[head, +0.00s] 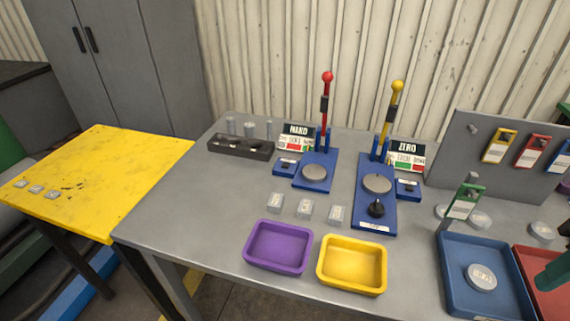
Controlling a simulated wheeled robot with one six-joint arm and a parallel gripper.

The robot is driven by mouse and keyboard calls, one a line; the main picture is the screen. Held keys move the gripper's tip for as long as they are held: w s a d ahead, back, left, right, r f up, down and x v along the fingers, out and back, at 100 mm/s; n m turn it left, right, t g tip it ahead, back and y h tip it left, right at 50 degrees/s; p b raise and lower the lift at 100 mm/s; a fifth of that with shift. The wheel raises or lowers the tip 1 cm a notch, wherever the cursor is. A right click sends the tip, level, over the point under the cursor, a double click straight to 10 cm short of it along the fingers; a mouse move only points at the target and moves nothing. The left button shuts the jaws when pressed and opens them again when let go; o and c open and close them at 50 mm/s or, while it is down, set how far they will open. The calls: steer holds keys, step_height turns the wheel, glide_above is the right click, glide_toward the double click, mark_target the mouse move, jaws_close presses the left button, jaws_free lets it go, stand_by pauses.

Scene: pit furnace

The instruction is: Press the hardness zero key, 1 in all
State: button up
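Two blue presses stand at the back of the grey workbench (180,215). The left press (316,170) has a red-knobbed lever (326,95) and a round grey plate. Beside it are a display sign (298,137), apparently lettered HARD, and a small blue key box (286,166) with a dark top. The right press (377,210) has a yellow-knobbed lever (393,105), a round plate and a black knob. Beside it are a sign (406,155), apparently lettered ZERO, and another blue key box (408,189). Smaller lettering is unreadable.
Purple (278,247) and yellow (351,265) trays sit at the front, with several small clear blocks behind. A blue tray (485,275) holds a grey disc. A tag board (500,150) stands at right. A black rack (240,147) is back left. A yellow table (100,170) adjoins.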

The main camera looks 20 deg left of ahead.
jaws_close()
stand_by(1.4)
